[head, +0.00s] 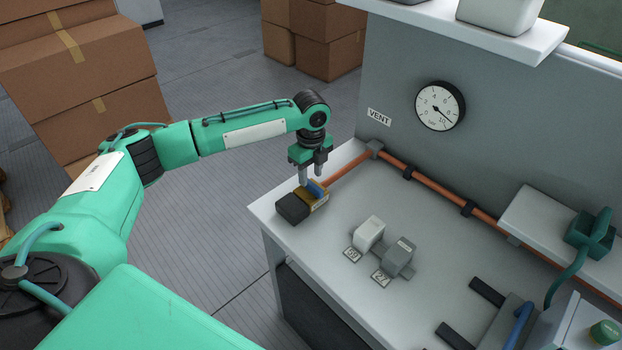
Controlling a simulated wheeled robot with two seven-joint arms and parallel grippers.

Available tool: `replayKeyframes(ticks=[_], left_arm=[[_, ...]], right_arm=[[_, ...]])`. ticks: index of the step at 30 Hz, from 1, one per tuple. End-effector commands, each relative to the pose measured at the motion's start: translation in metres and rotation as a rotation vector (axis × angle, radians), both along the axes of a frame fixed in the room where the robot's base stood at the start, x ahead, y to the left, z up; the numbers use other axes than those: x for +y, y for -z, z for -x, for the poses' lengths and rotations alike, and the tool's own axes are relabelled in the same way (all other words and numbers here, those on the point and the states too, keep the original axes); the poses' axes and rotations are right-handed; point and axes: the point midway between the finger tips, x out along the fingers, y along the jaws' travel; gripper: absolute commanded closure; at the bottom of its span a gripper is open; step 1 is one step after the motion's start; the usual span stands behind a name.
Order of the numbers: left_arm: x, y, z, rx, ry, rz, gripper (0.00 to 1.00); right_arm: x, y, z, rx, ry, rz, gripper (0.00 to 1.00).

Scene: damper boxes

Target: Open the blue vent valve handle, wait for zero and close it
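The blue vent valve handle (315,188) sits on a small brass-coloured valve body (319,201) at the bench's left corner, beside a black block. My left gripper (311,180) points down right at the handle. Its two fingers are apart, with their tips at the handle's level; whether they touch it is hard to see. The round pressure gauge (440,106) on the grey back panel has its needle pointing to the lower right, near the 10 end of the scale. A VENT label (379,117) is left of the gauge. My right gripper is not in view.
An orange pipe (437,188) runs along the back of the white bench (340,255). Two small blocks, white (369,233) and grey (399,257), stand mid-bench with number tags. A teal device (590,235) and a blue curved handle (519,325) are at right. Cardboard boxes (80,75) stand behind.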

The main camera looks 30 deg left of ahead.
Motion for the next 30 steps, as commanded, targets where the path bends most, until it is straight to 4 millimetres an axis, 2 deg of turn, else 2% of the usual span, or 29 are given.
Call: replayKeyframes(ticks=[3, 7, 17, 23, 30], left_arm=[[0.0, 0.017, 0.001, 0.002, 0.0, 0.0, 0.63], [0.0, 0.028, 0.0, 0.001, 0.001, 0.0, 0.63], [0.0, 0.032, 0.0, 0.0, 0.001, 0.0, 0.63], [0.0, 0.032, 0.0, 0.0, 0.001, 0.0, 0.98], [0.0, 0.031, 0.0, 0.001, -0.007, 0.0, 1.0]], right_arm=[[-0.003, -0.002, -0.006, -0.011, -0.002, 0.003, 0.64], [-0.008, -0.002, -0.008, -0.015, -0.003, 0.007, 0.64], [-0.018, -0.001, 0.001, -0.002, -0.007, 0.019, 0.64], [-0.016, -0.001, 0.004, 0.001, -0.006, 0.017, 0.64], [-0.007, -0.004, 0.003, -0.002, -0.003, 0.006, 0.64]])
